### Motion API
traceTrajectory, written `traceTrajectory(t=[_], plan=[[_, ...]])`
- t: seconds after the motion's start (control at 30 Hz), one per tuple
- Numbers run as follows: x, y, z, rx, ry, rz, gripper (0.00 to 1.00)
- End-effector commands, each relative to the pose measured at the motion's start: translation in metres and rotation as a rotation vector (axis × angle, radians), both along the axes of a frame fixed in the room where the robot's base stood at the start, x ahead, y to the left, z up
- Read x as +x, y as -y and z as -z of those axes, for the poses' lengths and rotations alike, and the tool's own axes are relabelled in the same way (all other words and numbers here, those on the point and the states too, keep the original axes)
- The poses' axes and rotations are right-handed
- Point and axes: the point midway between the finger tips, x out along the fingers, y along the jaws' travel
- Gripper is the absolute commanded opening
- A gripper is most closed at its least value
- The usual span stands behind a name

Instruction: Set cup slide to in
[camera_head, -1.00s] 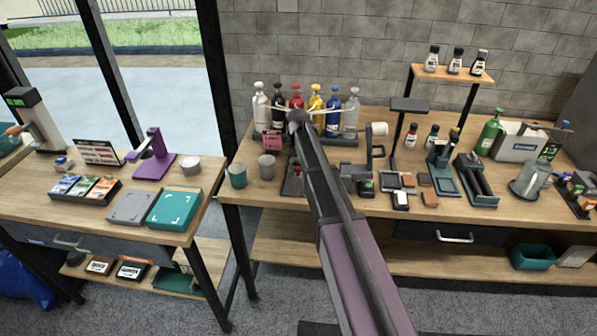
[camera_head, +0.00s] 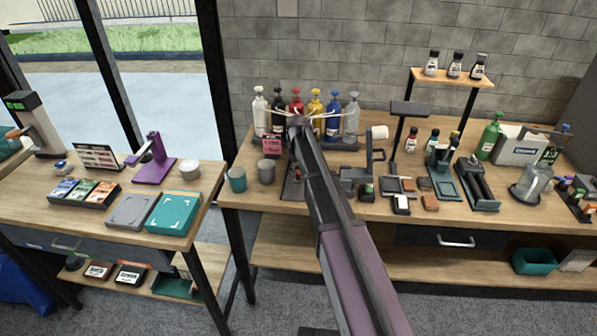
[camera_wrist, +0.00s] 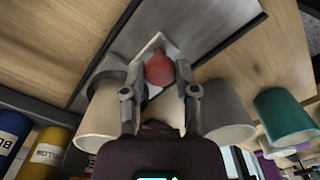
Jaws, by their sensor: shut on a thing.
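In the wrist view my gripper (camera_wrist: 159,80) is closed around a red knob (camera_wrist: 158,66), with one finger on each side. The knob stands on a pale metal plate (camera_wrist: 157,42) over a grey strip; I take this for the cup slide. A pale cup-like body (camera_wrist: 103,112) is close behind the fingers, partly covered by them. In the head view my arm covers the gripper and most of the slide. A dark tray edge (camera_head: 289,194) shows left of the arm, below the row of pump bottles.
A grey cup (camera_head: 266,172) and a teal cup (camera_head: 237,180) stand left of the arm; the wrist view shows them on the right. Several pump bottles (camera_head: 334,118) stand behind. A dark press-like stand (camera_head: 377,160) is close on the right.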

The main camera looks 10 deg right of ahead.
Motion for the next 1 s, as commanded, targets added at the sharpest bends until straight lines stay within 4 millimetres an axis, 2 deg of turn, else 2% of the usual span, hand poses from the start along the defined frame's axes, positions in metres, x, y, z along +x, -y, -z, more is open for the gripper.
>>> traceTrajectory(t=[0.27,0.57,0.6,0.7,1.0], plan=[[0.031,0.009,0.0,0.0,0.0,0.0,0.0],[0.031,0.01,0.0,0.0,0.0,-0.001,0.0],[0.031,0.01,0.0,0.0,0.0,-0.001,0.48],[0.031,0.01,0.0,0.0,0.0,0.0,0.73],[0.031,0.01,0.0,0.0,0.0,0.0,0.73]])
